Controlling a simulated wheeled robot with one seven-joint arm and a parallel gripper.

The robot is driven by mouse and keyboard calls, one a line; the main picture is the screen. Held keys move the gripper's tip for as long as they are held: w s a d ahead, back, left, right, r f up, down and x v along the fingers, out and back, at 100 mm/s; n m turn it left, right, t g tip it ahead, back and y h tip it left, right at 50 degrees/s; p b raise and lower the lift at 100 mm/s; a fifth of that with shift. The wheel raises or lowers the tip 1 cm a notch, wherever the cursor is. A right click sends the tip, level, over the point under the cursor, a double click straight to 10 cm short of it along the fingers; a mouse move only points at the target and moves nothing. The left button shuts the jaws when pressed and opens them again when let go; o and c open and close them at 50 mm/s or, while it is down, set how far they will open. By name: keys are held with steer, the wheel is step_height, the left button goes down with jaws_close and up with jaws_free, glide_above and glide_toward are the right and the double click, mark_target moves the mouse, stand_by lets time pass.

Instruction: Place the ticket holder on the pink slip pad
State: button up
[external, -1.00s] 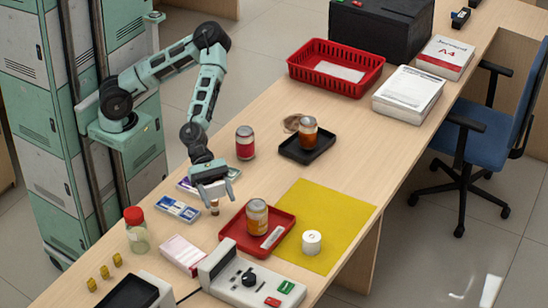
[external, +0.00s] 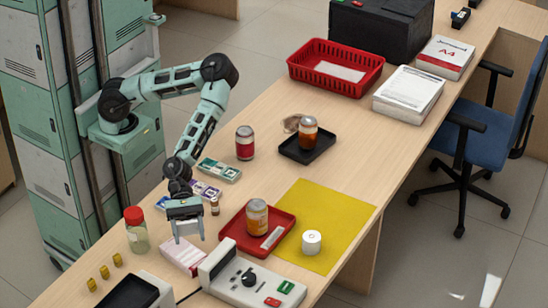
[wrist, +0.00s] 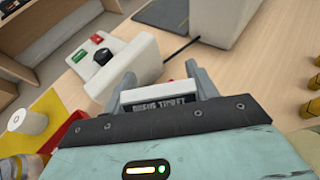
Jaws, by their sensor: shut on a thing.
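The ticket holder (wrist: 157,98) is a pale block with a dark label ending in a word like "TICKET". In the wrist view it sits between the fingers of my gripper (wrist: 160,88), which is shut on it. In the external view my gripper (external: 189,236) points down, close to the pink slip pad (external: 183,258). The pad is pale pink and white and lies flat on the counter, left of the white device. The fingers overlap its back edge in the picture; I cannot tell the height between them. The holder is hard to make out in the external view.
A white device (external: 250,278) with a black knob stands in front. A red tray (external: 287,222) with a can (external: 257,216) is to the right. A red-lidded jar (external: 136,230) stands left. A small brown bottle (external: 214,207) and flat packs (external: 219,170) lie behind.

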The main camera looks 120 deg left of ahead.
mark_target(192, 255)
steer(key=shift+f, duration=3.3)
steer(key=shift+f+b, duration=0.2)
steer(key=shift+b, duration=0.1)
steer(key=o, duration=1)
steer(key=shift+s+a+r, duration=0.1)
steer(key=shift+a+r, duration=0.1)
steer(key=shift+r, duration=0.1)
steer(key=v, duration=1.1)
steer(key=shift+s+a, duration=0.2)
steer(key=shift+s, duration=0.1)
